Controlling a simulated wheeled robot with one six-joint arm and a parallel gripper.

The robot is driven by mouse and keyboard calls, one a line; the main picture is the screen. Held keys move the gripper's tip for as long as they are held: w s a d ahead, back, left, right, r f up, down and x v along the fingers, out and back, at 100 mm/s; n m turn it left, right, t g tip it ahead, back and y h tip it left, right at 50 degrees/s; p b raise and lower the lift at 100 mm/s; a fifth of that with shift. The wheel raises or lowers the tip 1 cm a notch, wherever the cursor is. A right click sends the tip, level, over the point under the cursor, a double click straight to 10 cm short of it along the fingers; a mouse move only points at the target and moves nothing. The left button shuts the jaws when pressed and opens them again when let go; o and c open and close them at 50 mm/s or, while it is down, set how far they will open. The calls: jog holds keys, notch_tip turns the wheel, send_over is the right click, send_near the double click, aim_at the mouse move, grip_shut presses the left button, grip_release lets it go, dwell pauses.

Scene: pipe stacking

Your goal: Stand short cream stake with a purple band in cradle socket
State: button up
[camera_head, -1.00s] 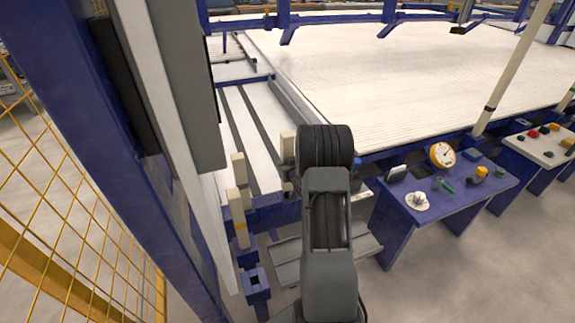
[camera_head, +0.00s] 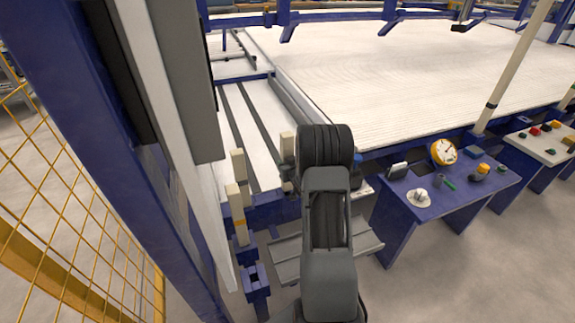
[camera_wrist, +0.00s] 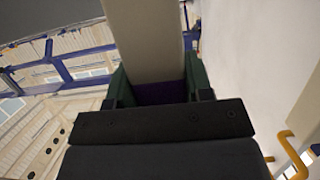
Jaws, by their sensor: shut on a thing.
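My gripper (camera_wrist: 160,88) is shut on the cream stake (camera_wrist: 148,40), with dark green fingers on both sides of it. Its purple band (camera_wrist: 160,93) shows low between the fingers. In the head view, a cream piece that looks like the held stake (camera_head: 287,145) shows just left of my wrist; my arm hides its lower part and most of my gripper. A blue socket (camera_head: 254,280) with an open square top stands at lower left of my arm, apart from the stake, and looks empty.
Two cream stakes stand left of my arm, one farther (camera_head: 238,165) and one nearer with a tan band (camera_head: 235,205). A grey-white post (camera_head: 185,80) rises close beside them. A blue desk (camera_head: 440,205) with a gauge stands right. A yellow mesh fence (camera_head: 70,220) is at far left.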

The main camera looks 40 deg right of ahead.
jog(key=shift+f+b, duration=1)
jog(key=shift+f, duration=0.15)
jog(key=o, duration=1.2)
jog(key=shift+p+v, duration=1.35)
jog(key=shift+v, duration=5.55)
jog(key=shift+r, duration=0.1)
